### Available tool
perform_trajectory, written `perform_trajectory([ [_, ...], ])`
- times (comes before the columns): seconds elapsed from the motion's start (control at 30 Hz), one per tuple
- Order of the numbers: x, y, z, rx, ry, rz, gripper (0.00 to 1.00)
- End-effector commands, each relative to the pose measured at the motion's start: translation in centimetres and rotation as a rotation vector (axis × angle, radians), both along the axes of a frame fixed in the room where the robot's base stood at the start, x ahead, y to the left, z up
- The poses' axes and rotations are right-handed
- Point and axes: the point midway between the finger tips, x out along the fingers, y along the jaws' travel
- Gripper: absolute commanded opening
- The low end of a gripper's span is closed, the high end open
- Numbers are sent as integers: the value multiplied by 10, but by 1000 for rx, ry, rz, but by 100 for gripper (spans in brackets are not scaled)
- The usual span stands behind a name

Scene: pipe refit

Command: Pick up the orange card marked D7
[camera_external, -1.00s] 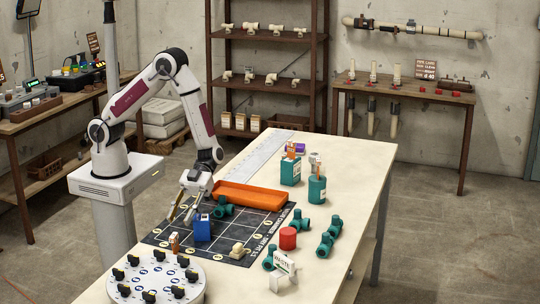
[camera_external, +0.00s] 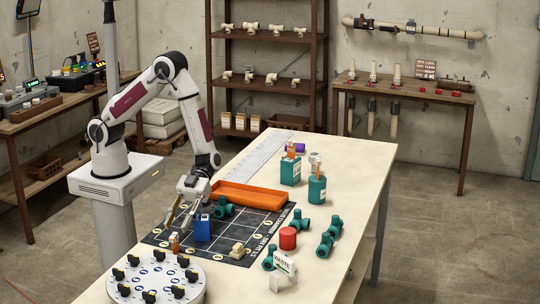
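A small orange card (camera_external: 175,239) with a pale part stands near the front left of the dark marked mat (camera_external: 165,234); its marking is too small to read. Another orange card-like piece (camera_external: 291,149) shows at the top of a teal box farther back, also unreadable. My gripper (camera_external: 178,226) points down with its two fingers spread, just above the near orange card. I see nothing between the fingers. Whether a fingertip touches the card cannot be told.
A blue box (camera_external: 202,229) stands close to the right of my gripper. An orange tray (camera_external: 246,197) lies behind it. Teal pipe fittings (camera_external: 325,243) and a red cylinder (camera_external: 288,239) are to the right. A round white dial plate (camera_external: 155,282) with black knobs is in front.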

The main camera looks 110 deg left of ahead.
Motion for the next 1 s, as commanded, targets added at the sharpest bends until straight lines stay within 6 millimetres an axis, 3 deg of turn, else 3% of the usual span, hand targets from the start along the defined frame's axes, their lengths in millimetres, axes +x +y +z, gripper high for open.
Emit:
perform_trajectory([
  [0.27,2,-7,-3,0,0,-1,32],
  [0.7,10,-44,-21,0,0,-1,32],
  [1.0,10,-47,-22,0,0,1,32],
])
